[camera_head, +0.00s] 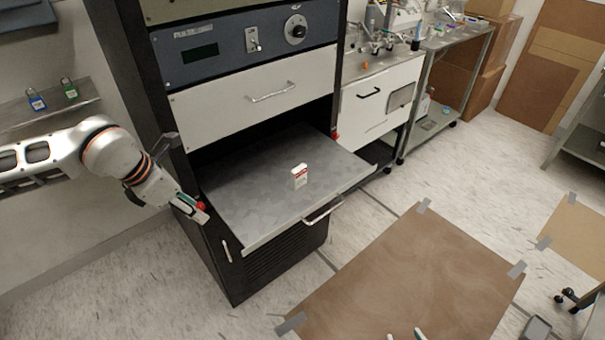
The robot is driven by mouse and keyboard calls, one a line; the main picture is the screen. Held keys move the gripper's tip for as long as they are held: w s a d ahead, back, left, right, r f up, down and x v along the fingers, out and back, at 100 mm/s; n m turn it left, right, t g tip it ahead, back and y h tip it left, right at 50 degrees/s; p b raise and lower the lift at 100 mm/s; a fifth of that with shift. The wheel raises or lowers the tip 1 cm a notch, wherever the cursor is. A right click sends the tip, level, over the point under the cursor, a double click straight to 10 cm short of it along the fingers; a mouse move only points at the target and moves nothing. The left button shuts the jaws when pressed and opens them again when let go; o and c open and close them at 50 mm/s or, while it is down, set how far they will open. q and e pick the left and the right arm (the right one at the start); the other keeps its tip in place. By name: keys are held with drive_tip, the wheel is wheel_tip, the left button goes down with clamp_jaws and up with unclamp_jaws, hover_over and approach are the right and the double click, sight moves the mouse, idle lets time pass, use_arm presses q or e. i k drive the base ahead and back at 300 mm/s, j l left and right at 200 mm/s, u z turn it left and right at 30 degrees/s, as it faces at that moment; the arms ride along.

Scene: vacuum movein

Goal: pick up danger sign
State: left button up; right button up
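The danger sign (300,177) is a small white tag with red on it. It stands upright on the grey pulled-out shelf (250,190) of the black cabinet, right of the shelf's middle. My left gripper (200,211) is beside the cabinet's left front edge, well left of the sign and apart from it. Its fingers are too small and edge-on to tell whether they are open. My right gripper (404,335) shows only as two separated fingertips at the bottom edge, over the brown floor mat, far from the sign.
The shelf has a front handle (323,210) and is otherwise bare. A closed white drawer (255,95) sits above it. Blue (36,99) and green (70,88) padlocks are on a wall ledge at left. A brown mat (410,275) is taped to the floor in front.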

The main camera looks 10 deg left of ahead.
sight(297, 175)
drive_tip(key=i+l, duration=0.7)
drive_tip(key=l, duration=0.2)
